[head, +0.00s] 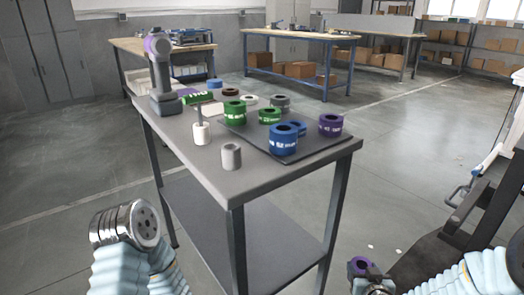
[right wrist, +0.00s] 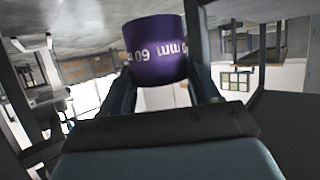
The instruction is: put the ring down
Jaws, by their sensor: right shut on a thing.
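A purple ring with white "60 mm" lettering (right wrist: 158,52) is between the two fingers of my right gripper (right wrist: 162,85) in the right wrist view. The fingers are shut on its sides. In the head view the held ring (head: 361,266) shows at the bottom right, over the floor and apart from the grey table (head: 190,150). Another purple ring (head: 330,126) stands on the dark mat (head: 290,155) on that table, with blue rings (head: 284,140) and green rings (head: 235,113). My left arm shows at the bottom left, but its gripper is not in view.
A grey cylinder (head: 231,157) and a white piece with a post (head: 200,133) stand near the table's left edge. A tall grey tool (head: 160,70) stands at its far left corner. A dark frame (head: 445,235) is at the right. Open floor lies between it and the table.

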